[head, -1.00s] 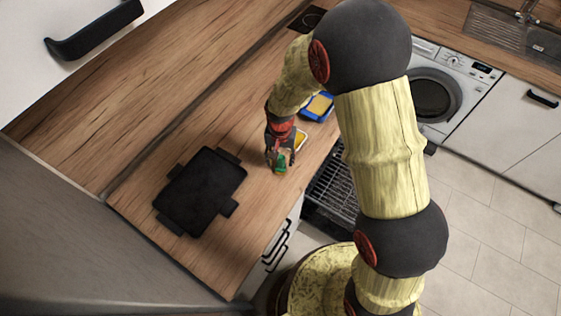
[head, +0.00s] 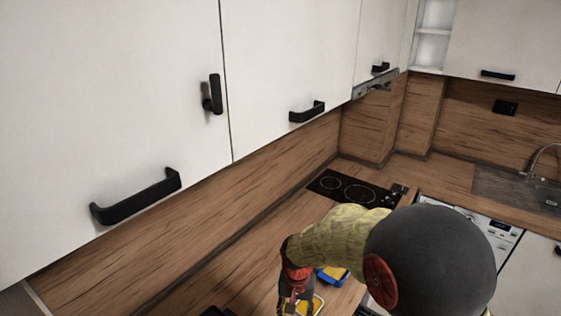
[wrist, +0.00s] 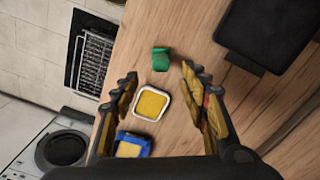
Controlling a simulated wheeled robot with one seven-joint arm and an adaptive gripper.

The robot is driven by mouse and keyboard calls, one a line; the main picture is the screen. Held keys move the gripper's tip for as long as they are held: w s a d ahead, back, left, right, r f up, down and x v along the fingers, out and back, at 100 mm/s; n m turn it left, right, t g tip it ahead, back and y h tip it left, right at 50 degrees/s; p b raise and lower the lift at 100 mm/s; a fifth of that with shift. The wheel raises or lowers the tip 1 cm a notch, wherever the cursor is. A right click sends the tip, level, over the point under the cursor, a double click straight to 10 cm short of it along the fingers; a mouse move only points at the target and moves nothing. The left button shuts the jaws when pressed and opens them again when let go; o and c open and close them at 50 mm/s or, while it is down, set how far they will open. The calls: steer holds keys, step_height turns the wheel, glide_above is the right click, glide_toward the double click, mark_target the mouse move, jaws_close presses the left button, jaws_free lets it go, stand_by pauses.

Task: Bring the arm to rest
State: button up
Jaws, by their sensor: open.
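My gripper (wrist: 160,108) is open and empty in the wrist view, its two fingers spread wide above the wooden counter (wrist: 205,55). Between and beyond the fingers lie a small green object (wrist: 156,59) and a white-rimmed dish with yellow inside (wrist: 152,103), both apart from the fingers. In the head view my gripper (head: 298,300) is low in the picture, partly cut off by the bottom edge. The yellow dish (head: 316,304) shows beside it, and the green object is not visible there.
A blue container with yellow inside (wrist: 133,146) sits near the counter edge; it also shows in the head view (head: 333,275). A black tray (wrist: 265,32) lies at upper right. Cabinets with black handles (head: 137,196) hang above the counter. A cooktop (head: 350,188) is further back.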

steer(key=s+d+r+n+t+b, duration=0.1)
steer(key=s+d+r+t+b, duration=0.2)
steer(key=s+d+r+b, duration=0.3)
steer(key=s+d+r+n+t+b, duration=0.1)
steer(key=s+d+r+b, duration=0.5)
steer(key=s, duration=0.7)
steer(key=shift+s+d+r+t, duration=0.4)
steer(key=shift+d+t, duration=0.5)
steer(key=shift+d, duration=0.2)
